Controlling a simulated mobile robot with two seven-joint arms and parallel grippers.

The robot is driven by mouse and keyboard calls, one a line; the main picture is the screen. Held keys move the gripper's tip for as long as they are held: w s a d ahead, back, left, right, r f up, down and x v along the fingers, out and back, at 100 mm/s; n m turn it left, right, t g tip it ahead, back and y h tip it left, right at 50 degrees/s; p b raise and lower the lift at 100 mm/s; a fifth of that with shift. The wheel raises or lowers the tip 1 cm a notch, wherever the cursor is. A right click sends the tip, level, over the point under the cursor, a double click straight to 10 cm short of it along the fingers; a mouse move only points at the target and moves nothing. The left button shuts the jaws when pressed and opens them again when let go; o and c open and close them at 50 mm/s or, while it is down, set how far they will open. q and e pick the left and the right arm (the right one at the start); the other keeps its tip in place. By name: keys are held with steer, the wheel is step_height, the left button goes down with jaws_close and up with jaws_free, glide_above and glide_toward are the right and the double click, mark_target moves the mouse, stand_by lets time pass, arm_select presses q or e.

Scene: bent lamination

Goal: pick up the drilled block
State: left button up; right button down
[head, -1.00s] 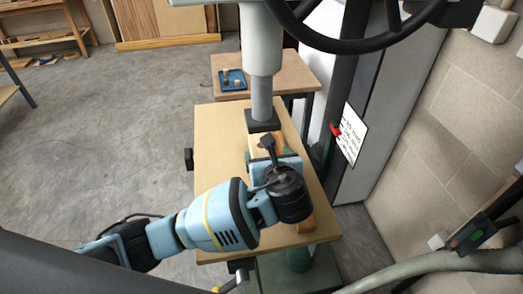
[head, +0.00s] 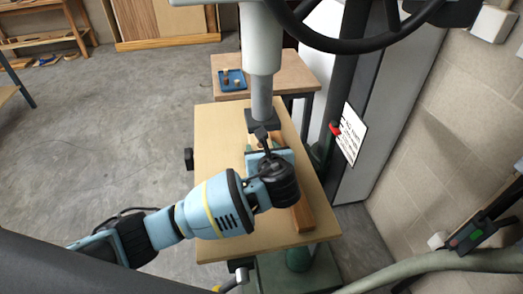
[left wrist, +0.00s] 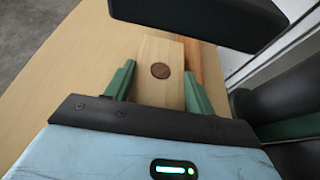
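The drilled block shows in the left wrist view as a pale wooden block (left wrist: 161,92) with a dark round hole in its top face. My left gripper (left wrist: 160,80) has its green fingers on either side of the block. A gap shows at the left finger, and the right finger is close against or touching the other side; I cannot tell which. In the head view my left gripper (head: 264,140) is over the table beside the press ram, and the block is mostly hidden behind it. My right gripper is not in view.
The press ram (head: 262,95) with its black foot (head: 260,121) hangs right by the gripper. A reddish-brown wooden bar (head: 302,214) lies along the right of the table (head: 222,130). A blue tray (head: 233,85) with small pieces stands on a farther table. The table's left side is clear.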

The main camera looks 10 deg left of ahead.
arm_select(q)
steer(key=c, duration=0.5)
steer(key=shift+r, duration=0.1)
steer(key=shift+c, duration=0.2)
steer(key=shift+r, duration=1.7)
steer(key=s+a, duration=0.2)
steer(key=s, duration=0.3)
steer(key=s+a+r, duration=0.1)
steer(key=s+a, duration=0.1)
steer(key=s, duration=0.2)
steer(key=s+a, duration=0.2)
steer(key=s, duration=0.3)
steer(key=shift+s+a+r, duration=0.2)
steer(key=shift+s+a, duration=0.1)
steer(key=shift+a, duration=0.05)
